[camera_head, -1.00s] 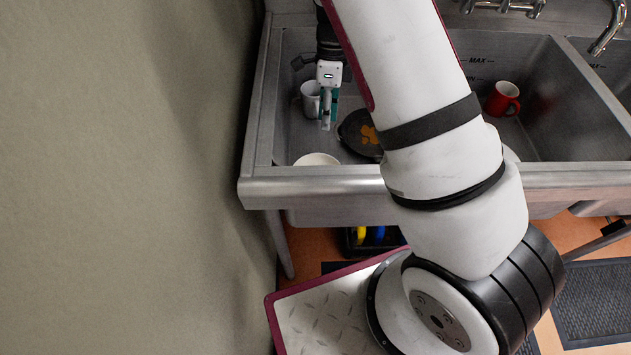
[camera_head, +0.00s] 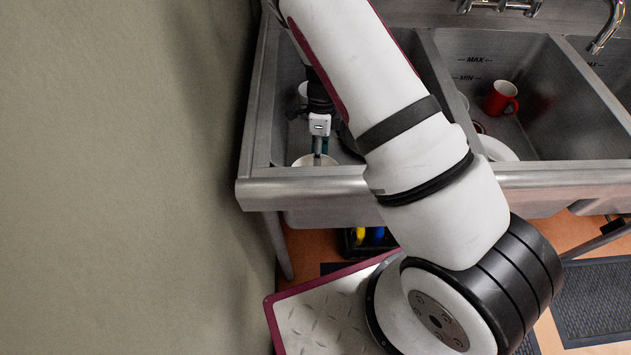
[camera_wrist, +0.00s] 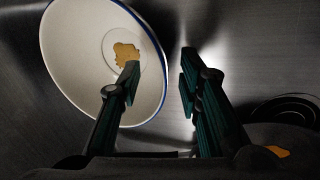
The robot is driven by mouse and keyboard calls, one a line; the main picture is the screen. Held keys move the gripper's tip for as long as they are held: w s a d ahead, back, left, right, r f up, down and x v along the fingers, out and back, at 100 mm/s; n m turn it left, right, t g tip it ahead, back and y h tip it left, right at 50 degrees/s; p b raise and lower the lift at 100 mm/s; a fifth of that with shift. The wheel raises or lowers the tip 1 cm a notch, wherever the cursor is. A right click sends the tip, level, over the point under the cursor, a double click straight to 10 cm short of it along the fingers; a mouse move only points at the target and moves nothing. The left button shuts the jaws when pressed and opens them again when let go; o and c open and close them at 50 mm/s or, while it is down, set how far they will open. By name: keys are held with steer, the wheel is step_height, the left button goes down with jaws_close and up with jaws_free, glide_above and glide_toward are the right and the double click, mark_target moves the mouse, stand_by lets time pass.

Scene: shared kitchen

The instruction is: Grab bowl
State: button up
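A white bowl (camera_wrist: 75,45) with a blue rim and a brown stain inside lies in the left sink basin. I cannot tell whether a finger touches the bowl. My gripper (camera_head: 318,155) points down into the basin.
A white mug (camera_head: 303,92) is partly hidden behind my arm. The sink's front edge (camera_head: 300,185) and the wall are close.

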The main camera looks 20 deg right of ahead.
steer(key=shift+s+f, duration=0.15)
steer(key=shift+f, duration=0.4)
jaws_close()
